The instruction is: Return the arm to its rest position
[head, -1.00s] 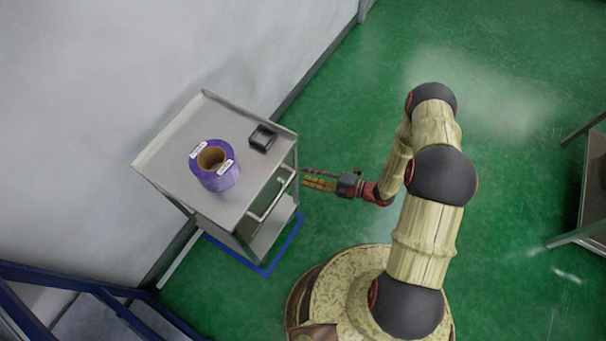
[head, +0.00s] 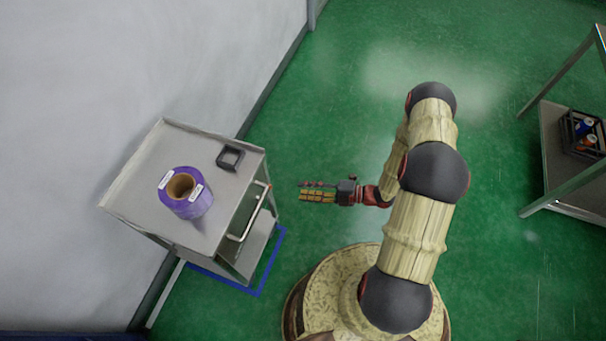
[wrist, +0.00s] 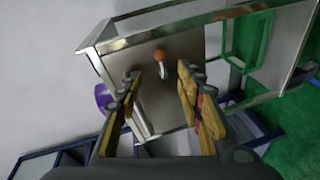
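My gripper (head: 318,192) is in the middle of the head view, above the green floor and to the right of the metal cart (head: 140,195), apart from it. In the wrist view my gripper (wrist: 160,85) has its two fingers spread apart with nothing held between them. The cart also shows in the wrist view (wrist: 180,105), beyond the fingers. My arm bends down from the upper right of my base in the head view.
A purple roll (head: 192,205) and a small dark square holder (head: 230,157) sit on the cart top. A metal shelf (head: 550,150) with a dark crate (head: 570,140) of cans stands at the right.

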